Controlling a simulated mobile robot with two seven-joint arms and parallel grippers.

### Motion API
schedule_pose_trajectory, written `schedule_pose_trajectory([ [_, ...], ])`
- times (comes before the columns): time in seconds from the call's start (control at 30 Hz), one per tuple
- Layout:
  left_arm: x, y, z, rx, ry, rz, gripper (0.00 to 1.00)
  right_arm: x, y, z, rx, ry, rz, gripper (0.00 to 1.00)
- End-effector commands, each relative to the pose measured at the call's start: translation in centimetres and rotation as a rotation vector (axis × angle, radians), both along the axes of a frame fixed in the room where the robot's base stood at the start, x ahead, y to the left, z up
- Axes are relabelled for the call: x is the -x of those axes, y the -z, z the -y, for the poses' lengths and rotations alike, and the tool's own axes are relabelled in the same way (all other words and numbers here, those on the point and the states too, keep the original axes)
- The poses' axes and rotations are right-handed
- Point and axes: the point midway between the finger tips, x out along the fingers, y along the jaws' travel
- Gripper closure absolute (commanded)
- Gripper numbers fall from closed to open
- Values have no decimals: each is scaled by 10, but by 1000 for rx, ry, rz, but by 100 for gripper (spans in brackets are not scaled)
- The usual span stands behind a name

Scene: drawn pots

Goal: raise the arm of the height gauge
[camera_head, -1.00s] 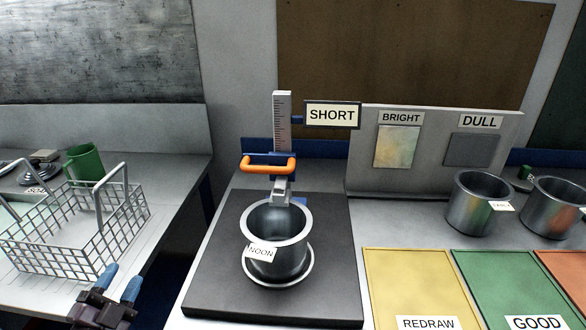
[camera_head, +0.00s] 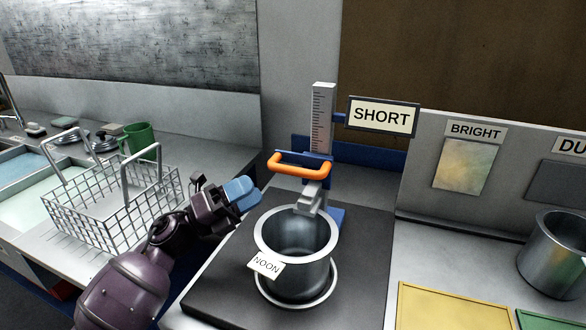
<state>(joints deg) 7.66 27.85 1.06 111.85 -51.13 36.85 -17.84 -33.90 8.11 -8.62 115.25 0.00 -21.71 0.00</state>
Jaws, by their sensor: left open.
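The height gauge has an upright white scale (camera_head: 322,118) on a blue post, with a sign reading SHORT (camera_head: 380,116) at its side. Its arm carries an orange handle (camera_head: 299,170) and a grey foot (camera_head: 309,198), which is low, at the rim of a metal pot (camera_head: 297,246). The pot has a NOON tag and stands on a round plate on the dark mat. My left gripper (camera_head: 242,193) is open and empty, left of the pot and below and left of the orange handle, apart from both. My right gripper is not in view.
A wire basket (camera_head: 112,215) stands left of my left arm, with a green mug (camera_head: 139,139) behind it. At the right are a panel with a BRIGHT sample (camera_head: 464,165), another metal pot (camera_head: 556,252) and a yellow tray (camera_head: 455,303).

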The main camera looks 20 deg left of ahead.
Motion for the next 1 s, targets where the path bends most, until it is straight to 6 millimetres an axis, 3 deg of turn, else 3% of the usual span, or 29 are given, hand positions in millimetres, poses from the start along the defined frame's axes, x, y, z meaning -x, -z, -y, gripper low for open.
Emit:
schedule_pose_trajectory([
  [0.23, -24, -21, 32, 2, 2, 4, 56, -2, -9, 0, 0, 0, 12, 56],
  [0.5, -44, -33, 58, 2, 0, 2, 56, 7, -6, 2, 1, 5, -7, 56],
  [0.97, -50, -35, 65, 2, -1, -1, 56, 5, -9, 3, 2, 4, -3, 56],
  [1.0, -50, -35, 65, 2, -1, -1, 60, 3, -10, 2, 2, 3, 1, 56],
])
